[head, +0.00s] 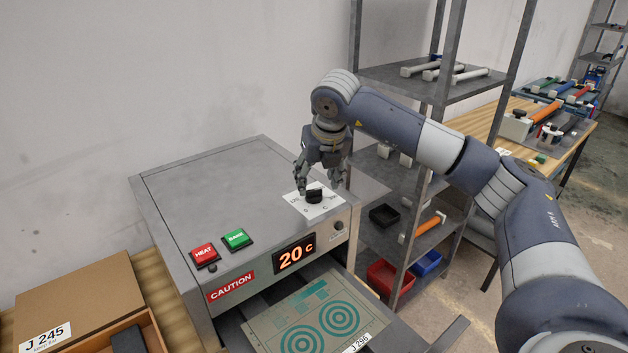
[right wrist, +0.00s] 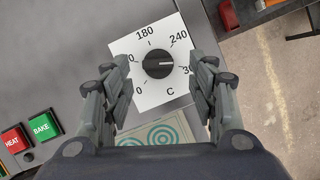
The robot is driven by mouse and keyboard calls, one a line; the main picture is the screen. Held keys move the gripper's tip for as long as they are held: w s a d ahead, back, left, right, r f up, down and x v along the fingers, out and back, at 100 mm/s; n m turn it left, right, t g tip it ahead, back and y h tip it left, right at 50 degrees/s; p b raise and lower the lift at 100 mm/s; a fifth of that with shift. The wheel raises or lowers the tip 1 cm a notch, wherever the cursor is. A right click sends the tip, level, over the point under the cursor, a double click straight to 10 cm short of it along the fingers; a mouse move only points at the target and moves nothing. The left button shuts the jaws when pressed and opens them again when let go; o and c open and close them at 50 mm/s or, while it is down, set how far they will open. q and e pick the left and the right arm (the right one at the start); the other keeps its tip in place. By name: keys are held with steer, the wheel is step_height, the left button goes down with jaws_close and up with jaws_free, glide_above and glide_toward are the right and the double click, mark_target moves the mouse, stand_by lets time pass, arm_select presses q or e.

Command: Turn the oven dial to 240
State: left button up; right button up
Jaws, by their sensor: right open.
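The oven dial (head: 315,197) is a black round knob on a white scale plate on top of the grey oven (head: 220,190). In the right wrist view the dial (right wrist: 157,65) shows a light mark on its right side, pointing right, between 240 and 300. My right gripper (head: 319,186) points down over the dial, its fingers on either side. In the right wrist view the right gripper's fingers (right wrist: 160,72) are apart, with gaps to the knob on both sides. The orange display (head: 295,256) reads 20 C. My left gripper is not in view.
A red HEAT button (head: 204,253) and a green BAKE button (head: 236,239) sit near the oven's front edge. An open drawer (head: 310,312) holds a patterned plate. A metal shelf (head: 430,80) stands close behind on the right. A cardboard box (head: 80,300) is at lower left.

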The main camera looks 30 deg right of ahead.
mark_target(314, 190)
steer(key=x, duration=0.3)
steer(key=shift+w+a+p, duration=0.1)
steer(key=shift+a+p, duration=0.05)
steer(key=shift+p, duration=0.25)
steer(key=shift+f, duration=0.2)
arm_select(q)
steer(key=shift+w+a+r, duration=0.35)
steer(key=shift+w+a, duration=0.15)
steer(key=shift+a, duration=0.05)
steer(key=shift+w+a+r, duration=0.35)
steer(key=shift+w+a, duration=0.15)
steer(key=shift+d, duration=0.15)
arm_select(e)
steer(key=c, duration=0.9)
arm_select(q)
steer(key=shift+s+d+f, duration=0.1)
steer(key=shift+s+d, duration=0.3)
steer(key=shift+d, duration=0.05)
arm_select(e)
steer(key=shift+c, duration=0.8)
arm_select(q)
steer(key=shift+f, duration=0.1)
